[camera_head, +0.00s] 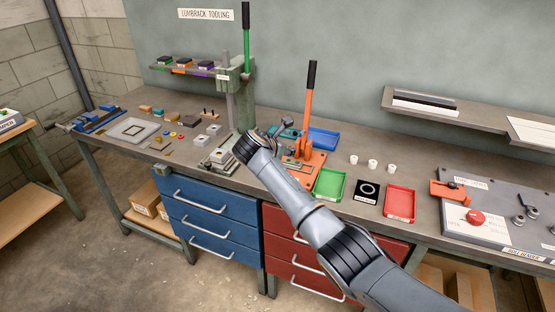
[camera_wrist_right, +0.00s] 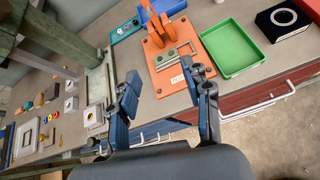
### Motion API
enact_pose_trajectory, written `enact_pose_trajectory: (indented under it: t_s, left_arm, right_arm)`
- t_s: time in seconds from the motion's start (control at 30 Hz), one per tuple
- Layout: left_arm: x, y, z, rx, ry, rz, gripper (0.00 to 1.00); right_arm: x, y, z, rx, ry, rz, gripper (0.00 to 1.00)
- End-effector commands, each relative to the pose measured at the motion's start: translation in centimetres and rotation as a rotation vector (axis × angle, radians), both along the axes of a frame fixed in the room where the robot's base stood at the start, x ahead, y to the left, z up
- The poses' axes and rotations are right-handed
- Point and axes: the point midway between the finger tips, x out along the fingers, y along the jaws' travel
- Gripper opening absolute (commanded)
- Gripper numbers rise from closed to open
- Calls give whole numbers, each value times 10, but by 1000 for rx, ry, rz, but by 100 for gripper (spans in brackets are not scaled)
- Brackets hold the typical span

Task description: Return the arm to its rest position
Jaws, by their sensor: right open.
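My right arm comes in from the lower right in the head view and reaches over the front of the bench, with its wrist (camera_head: 246,147) near the base of the green-handled press (camera_head: 238,85). My right gripper (camera_wrist_right: 165,82) is open in the wrist view, its two dark fingers apart with nothing between them. Beyond the fingers lies the orange press base (camera_wrist_right: 170,72); the orange press with a black grip (camera_head: 305,135) stands right of the wrist in the head view. My left gripper is in neither view.
A green tray (camera_head: 329,184), a blue tray (camera_head: 322,139) and a red tray (camera_head: 400,203) lie on the bench. White cups (camera_head: 372,165) stand behind. A roll bender (camera_head: 490,220) is at the right. Blue drawers (camera_head: 212,220) with protruding handles are below. A shelf (camera_head: 470,118) juts from the wall.

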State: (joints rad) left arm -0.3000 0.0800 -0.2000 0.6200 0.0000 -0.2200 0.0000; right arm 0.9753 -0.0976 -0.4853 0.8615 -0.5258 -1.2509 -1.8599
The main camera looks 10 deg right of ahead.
Motion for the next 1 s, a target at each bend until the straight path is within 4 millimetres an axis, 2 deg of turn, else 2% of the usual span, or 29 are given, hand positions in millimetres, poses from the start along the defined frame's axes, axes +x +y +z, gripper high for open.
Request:
enact_pose_trajectory:
  t_s: [0.07, 0.47, 0.57, 0.67, 0.77, 0.8, 0.87, 1.0]
  left_arm:
    - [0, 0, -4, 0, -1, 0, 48]
    - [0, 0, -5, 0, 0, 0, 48]
    - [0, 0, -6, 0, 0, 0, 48]
    - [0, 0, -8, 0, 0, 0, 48]
    - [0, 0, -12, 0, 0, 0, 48]
    - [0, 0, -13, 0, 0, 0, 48]
    - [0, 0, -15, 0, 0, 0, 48]
    - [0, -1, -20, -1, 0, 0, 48]
  right_arm:
    - [-3, 0, -6, -10, -14, 0, 48]
    - [-4, 0, -6, -15, -23, -1, 48]
    - [-7, -1, -23, 9, -15, -7, 48]
    - [-16, -3, -67, 81, 0, -28, 48]
    - [-35, -5, -133, 205, 19, -74, 48]
    - [-45, -6, -163, 261, 28, -99, 48]
    - [-64, -8, -206, 349, 40, -145, 48]
    - [-115, -10, -301, 543, 66, -272, 48]
